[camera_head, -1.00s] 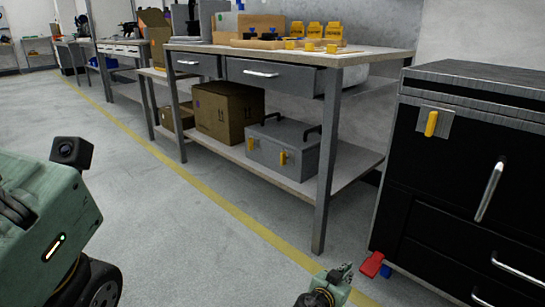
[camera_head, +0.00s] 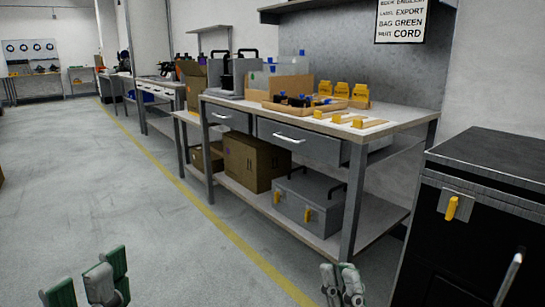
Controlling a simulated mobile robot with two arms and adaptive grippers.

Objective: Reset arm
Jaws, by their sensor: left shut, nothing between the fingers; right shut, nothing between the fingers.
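My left gripper (camera_head: 98,284) shows at the bottom left of the head view, grey with green parts. It is shut and empty, over bare floor. My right gripper (camera_head: 343,286) shows at the bottom, right of centre, in front of the workbench's near leg as seen here. It is grey, shut and empty. Both are cut off by the lower edge of the picture, and neither appears to touch anything.
A workbench (camera_head: 410,113) stands ahead, with a tray (camera_head: 305,106) and yellow items on top. A grey toolbox (camera_head: 300,203) and a cardboard box (camera_head: 250,160) sit on its lower shelf. A black cabinet (camera_head: 490,195) is at right. The floor at left is clear.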

